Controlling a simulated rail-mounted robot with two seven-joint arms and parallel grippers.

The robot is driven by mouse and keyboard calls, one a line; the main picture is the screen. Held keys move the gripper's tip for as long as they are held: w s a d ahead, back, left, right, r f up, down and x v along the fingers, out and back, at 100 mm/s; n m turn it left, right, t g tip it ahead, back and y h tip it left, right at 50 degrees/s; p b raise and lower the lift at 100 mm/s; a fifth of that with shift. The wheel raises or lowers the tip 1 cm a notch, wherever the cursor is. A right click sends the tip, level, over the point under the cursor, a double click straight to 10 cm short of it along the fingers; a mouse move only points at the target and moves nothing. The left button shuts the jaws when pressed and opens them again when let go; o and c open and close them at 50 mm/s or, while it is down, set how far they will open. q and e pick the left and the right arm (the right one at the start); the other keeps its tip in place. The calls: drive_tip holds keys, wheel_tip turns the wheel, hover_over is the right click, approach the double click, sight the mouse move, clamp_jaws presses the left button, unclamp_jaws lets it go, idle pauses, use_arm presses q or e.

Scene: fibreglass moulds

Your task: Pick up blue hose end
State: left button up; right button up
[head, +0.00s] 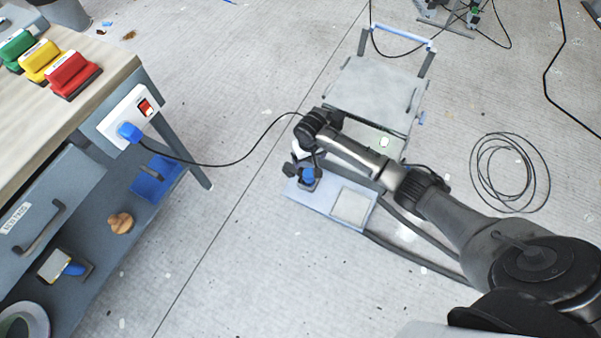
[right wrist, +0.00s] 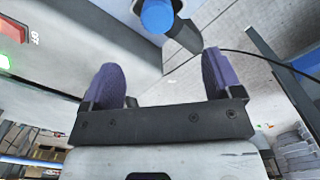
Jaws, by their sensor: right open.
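The blue hose end (head: 309,174) shows in the head view at the near left of the grey wheeled cart, close to my right gripper (head: 304,178). In the right wrist view the blue round end (right wrist: 157,16) is at the top middle, beyond the fingertips and roughly between them. My right gripper also shows in the wrist view (right wrist: 170,78), with its two purple-grey fingers apart and nothing between them. The arm hides part of the cart and the hose area in the head view. My left gripper is not in view.
The cart (head: 375,85) has a raised handle at its far end. A workbench (head: 60,125) stands at left with green, yellow and red blocks. A blue plug (head: 130,132) sits in its socket, its black cable running toward the cart. A cable coil (head: 508,172) lies on the floor at right.

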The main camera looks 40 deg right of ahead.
sight(309, 173)
drive_tip(key=shift+m, duration=0.5)
drive_tip(key=f+b, duration=0.1)
drive_tip(key=f, duration=0.1)
drive_tip(key=f+b, duration=0.1)
drive_tip(key=f, duration=0.2)
drive_tip(key=f+b, duration=0.2)
drive_tip(key=shift+s+d+f, duration=0.1)
drive_tip(key=shift+s+f, duration=0.1)
drive_tip(key=shift+s, duration=0.05)
drive_tip(key=shift+f+b, duration=0.35)
drive_tip(key=shift+f, duration=0.2)
drive_tip(key=shift+w+f, duration=0.1)
drive_tip(key=shift+f, duration=0.2)
wheel_tip(309, 173, down, 5)
drive_tip(key=b, duration=0.4)
drive_tip(key=shift+r, duration=0.1)
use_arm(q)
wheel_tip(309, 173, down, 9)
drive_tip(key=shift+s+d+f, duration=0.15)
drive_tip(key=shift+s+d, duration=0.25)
use_arm(e)
drive_tip(key=shift+c, duration=0.2)
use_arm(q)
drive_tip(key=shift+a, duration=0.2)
use_arm(e)
drive_tip(key=c, duration=1)
